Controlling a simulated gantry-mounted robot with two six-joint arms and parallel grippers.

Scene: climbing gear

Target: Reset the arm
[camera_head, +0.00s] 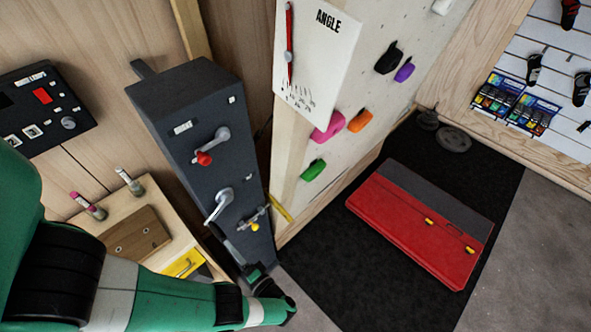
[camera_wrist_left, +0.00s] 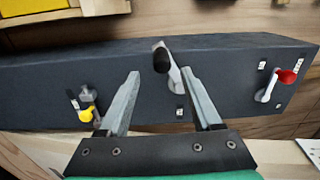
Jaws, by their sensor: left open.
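My left arm, green and white, comes in from the left in the head view. Its gripper (camera_head: 236,248) is in front of the lower part of a tall dark grey cabinet (camera_head: 185,98). In the left wrist view the gripper (camera_wrist_left: 160,74) is open, with two grey fingers spread. A metal lever with a black knob (camera_wrist_left: 161,57) shows between and beyond the fingertips; it also shows in the head view (camera_head: 219,203). The space between the fingers looks empty, and contact cannot be told. My right gripper is not in view.
The cabinet also carries a red-knobbed lever (camera_head: 204,158) and a yellow-knobbed valve (camera_head: 255,226). A climbing wall (camera_head: 345,125) with coloured holds stands to the right. A red and grey crash pad (camera_head: 415,232) lies on the black mat. A wooden bench (camera_head: 135,230) is at the left.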

